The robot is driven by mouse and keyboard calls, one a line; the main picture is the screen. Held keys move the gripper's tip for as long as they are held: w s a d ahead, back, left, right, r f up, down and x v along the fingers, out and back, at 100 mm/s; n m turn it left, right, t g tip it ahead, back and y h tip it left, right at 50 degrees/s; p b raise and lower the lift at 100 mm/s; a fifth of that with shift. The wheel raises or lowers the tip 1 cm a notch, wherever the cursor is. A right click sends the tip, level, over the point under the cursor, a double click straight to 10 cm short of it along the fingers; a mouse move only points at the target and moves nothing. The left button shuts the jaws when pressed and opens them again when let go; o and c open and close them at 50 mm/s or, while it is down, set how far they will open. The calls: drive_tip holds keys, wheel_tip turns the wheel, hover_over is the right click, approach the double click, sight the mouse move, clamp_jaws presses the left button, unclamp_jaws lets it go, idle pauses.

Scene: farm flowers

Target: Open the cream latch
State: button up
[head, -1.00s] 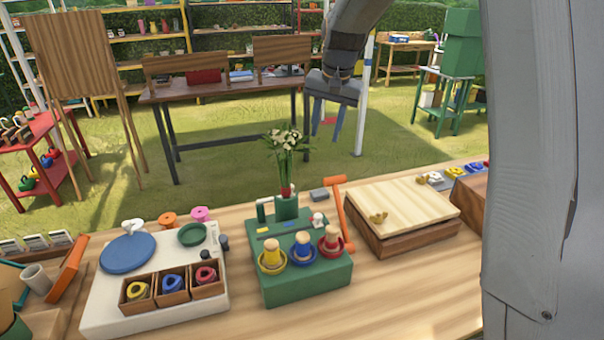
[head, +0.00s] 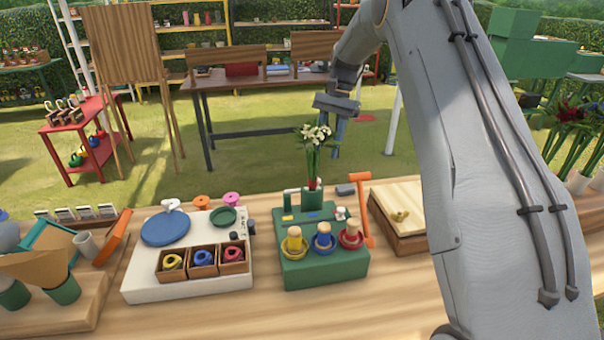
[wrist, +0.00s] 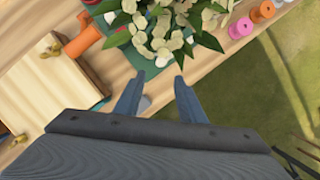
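My gripper (head: 338,143) hangs fingers-down above the far edge of the wooden bench, close to the white flowers (head: 316,132). In the wrist view my gripper (wrist: 159,78) has its two fingers apart with nothing held between them. A wooden box (head: 417,238) with a pale cream lid (head: 403,197) stands on the bench, partly hidden by my arm. A small brass-coloured wing-shaped fitting (head: 399,216) sits on the lid; it also shows in the wrist view (wrist: 50,47). I cannot tell whether it is the cream latch. The gripper is apart from the box.
A green stand (head: 325,274) holds the flower vase and several coloured rings on pegs. An orange tool (head: 361,210) leans between it and the box. A white board (head: 135,283) with ring compartments stands left. Bare bench lies in front of the stand.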

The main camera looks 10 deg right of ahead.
drive_tip(key=shift+a+p+x, duration=0.15)
drive_tip(key=shift+p+x, duration=0.65)
drive_tip(key=shift+x, duration=1.35)
drive_tip(key=shift+a+p+x, duration=0.15)
drive_tip(key=shift+p+x, duration=0.6)
drive_tip(key=shift+x, duration=1.35)
drive_tip(key=shift+s+r+g, duration=0.15)
drive_tip(key=shift+s+g, duration=0.05)
drive_tip(key=shift+g, duration=0.1)
clamp_jaws()
